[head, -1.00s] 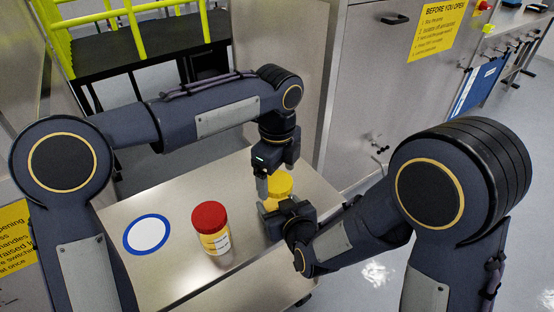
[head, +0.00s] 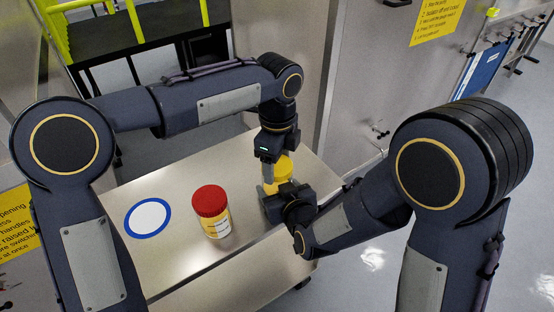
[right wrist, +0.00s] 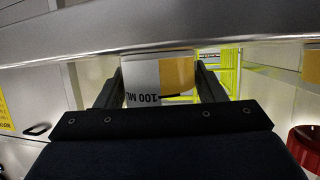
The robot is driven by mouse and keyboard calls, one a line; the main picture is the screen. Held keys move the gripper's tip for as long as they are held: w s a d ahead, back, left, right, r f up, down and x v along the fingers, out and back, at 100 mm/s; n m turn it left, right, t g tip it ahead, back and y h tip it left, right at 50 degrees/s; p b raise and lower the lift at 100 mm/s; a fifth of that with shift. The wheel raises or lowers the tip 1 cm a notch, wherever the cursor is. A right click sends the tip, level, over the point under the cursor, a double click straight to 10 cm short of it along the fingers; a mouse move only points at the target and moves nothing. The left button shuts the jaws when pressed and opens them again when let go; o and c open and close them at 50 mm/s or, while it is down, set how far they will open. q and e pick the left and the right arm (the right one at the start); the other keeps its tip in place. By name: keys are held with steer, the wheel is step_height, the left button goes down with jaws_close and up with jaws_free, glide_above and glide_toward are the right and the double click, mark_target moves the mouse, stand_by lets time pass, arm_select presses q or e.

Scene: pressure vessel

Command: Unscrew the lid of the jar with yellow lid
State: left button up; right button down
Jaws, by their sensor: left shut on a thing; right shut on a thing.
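The jar with the yellow lid (head: 283,168) stands upright near the right side of the steel table, partly hidden by both my grippers. My left gripper (head: 268,180) points down from above and is shut on the yellow lid. My right gripper (head: 274,203) comes in from the right, low down, and is shut on the jar's body. In the right wrist view the jar's body, with its white and yellow label reading "100 ML" (right wrist: 143,85), sits between the right fingers (right wrist: 163,88).
A jar with a red lid (head: 211,202) stands left of the grippers; its lid shows in the right wrist view (right wrist: 305,140). A white disc with a blue rim (head: 148,218) lies further left on the table (head: 185,262). Steel cabinets stand behind.

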arm_select(q)
steer(key=shift+n, duration=0.8)
steer(key=o, duration=1.1)
steer(key=shift+r, duration=0.1)
step_height(320, 180, up, 4)
steer(key=shift+r, duration=0.15)
steer(key=shift+d+r+m, duration=0.15)
steer(key=shift+r+m, duration=0.55)
steer(key=shift+m, duration=0.1)
steer(key=shift+r+m, duration=0.8)
steer(key=shift+r, duration=0.05)
steer(key=shift+f, duration=3.8)
